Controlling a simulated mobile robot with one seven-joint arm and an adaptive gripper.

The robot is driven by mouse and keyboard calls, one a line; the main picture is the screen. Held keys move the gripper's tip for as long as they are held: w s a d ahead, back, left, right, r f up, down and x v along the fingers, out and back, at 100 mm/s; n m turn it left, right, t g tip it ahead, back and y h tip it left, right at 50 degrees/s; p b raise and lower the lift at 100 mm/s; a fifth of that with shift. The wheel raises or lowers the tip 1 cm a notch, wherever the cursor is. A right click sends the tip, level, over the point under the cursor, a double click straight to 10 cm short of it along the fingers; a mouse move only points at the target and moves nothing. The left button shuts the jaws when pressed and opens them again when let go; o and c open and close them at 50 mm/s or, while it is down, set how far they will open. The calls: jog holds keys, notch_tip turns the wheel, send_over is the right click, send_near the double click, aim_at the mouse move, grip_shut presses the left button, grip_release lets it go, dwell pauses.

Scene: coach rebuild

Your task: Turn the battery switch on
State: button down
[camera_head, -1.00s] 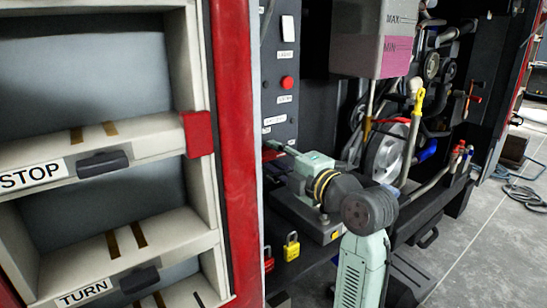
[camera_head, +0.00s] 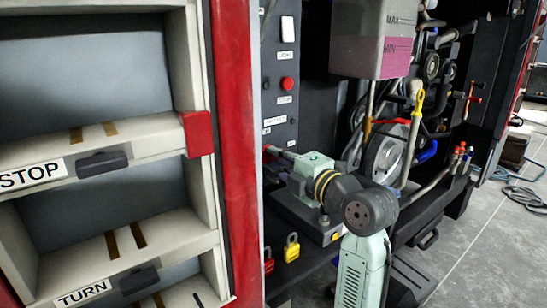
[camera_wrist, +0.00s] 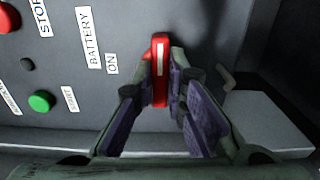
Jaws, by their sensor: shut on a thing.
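The battery switch has a red handle (camera_wrist: 160,68) with a white stripe. In the wrist view it stands upright in the picture, beside the BATTERY label (camera_wrist: 93,40) and the ON label (camera_wrist: 112,63). My gripper (camera_wrist: 160,82) is shut on the handle, one finger on each side of it. In the head view my gripper (camera_head: 277,151) reaches the dark panel behind the red post. Only a bit of red shows at its tip there, and the post hides much of the switch.
A green button (camera_wrist: 41,101) and a red button (camera_wrist: 8,17) sit on the panel. The red post (camera_head: 236,150) stands close left of my gripper. A fluid tank (camera_head: 372,38) and hoses are to the right.

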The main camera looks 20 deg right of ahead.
jog(key=shift+f+n+b, duration=0.1)
jog(key=shift+n+b, duration=2.3)
jog(key=shift+b, duration=1)
jog(key=shift+n+b, duration=0.45)
jog(key=shift+n, duration=0.05)
jog(key=shift+n+b, duration=0.4)
jog(key=shift+b, duration=0.15)
jog(key=shift+n+b, duration=1.25)
jog(key=shift+n, duration=0.05)
jog(key=shift+n+b, duration=0.9)
jog(key=shift+n, duration=0.4)
